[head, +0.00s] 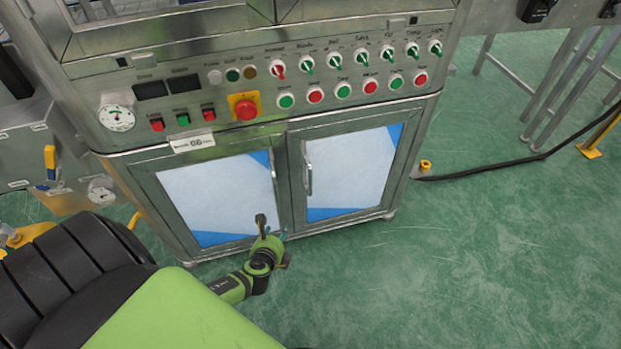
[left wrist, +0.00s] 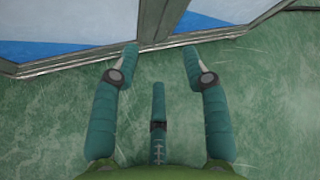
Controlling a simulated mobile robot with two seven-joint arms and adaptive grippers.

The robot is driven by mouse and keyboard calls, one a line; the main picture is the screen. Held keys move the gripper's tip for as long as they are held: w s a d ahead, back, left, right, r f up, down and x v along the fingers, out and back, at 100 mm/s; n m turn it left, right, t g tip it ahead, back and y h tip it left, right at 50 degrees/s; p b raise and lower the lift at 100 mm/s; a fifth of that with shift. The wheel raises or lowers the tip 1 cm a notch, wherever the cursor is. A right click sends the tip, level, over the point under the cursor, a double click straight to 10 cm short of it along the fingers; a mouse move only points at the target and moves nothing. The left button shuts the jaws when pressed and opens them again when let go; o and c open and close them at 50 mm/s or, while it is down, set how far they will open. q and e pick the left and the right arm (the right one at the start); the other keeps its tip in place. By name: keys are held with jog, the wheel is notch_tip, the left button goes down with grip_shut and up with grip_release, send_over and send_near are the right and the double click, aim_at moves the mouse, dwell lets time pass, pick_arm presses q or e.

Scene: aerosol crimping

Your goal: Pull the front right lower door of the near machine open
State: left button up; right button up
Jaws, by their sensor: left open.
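The near machine (head: 140,75) is a metal cabinet with two lower doors, both shut. The front right lower door (head: 350,168) has a pale panel with blue corners and an upright bar handle (head: 308,168) on its left side. My left gripper (head: 274,236) is low in front of the left door, below and left of that handle, touching neither handle. In the left wrist view its teal fingers (left wrist: 160,62) are spread and empty, over the green floor by the cabinet's bottom edge (left wrist: 75,67). The fingers are mostly hidden in the head view. My right gripper is not in view.
The left lower door (head: 215,195) has its own handle (head: 272,163). Above is a control panel with buttons and a red emergency stop (head: 246,109). The green floor (head: 480,240) in front and right is clear. A black cable (head: 480,168) lies at the right.

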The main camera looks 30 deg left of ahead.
pick_arm(q)
jog(key=w+r+m+t+b, duration=0.3)
jog(key=w+m+t+b, duration=0.15)
jog(key=w+m, duration=0.2)
notch_tip(320, 180, up, 7)
jog(key=m+t+b, duration=0.3)
jog(key=m+b, duration=0.1)
jog(key=b, duration=0.1)
send_over(309, 193)
jog(key=shift+w+a+r, duration=0.2)
jog(key=shift+w+a, duration=0.05)
jog(key=shift+w, duration=0.05)
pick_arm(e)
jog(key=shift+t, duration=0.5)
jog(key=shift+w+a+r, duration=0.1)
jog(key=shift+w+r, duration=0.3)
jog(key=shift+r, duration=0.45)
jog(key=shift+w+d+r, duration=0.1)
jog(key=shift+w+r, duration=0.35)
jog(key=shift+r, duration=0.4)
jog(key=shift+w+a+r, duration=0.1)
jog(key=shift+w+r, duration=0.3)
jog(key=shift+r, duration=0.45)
pick_arm(q)
grip_shut()
